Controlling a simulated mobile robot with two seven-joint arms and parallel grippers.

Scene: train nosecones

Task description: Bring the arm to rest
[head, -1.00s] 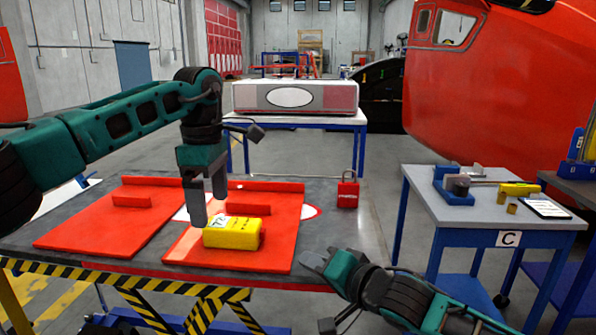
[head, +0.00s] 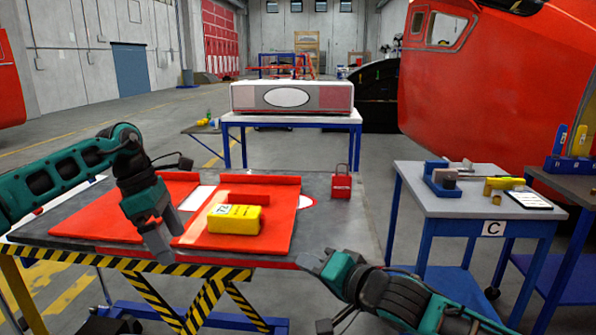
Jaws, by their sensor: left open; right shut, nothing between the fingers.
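My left arm comes in from the left in the head view. Its gripper (head: 166,238) is open and empty, pointing down over the front left part of the lift table, left of the yellow block. My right gripper (head: 312,262) is shut and empty, low at the table's front right edge, with its arm coming from the bottom right. The yellow block (head: 235,219) with a white label lies on the right red panel (head: 270,238), apart from both grippers.
The dark lift table (head: 345,215) has a striped front edge and carries a left red panel (head: 100,225) and a red padlock (head: 341,182). A grey-topped blue cart (head: 470,205) stands right. A white-topped table (head: 300,119) stands behind. Floor between table and cart is clear.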

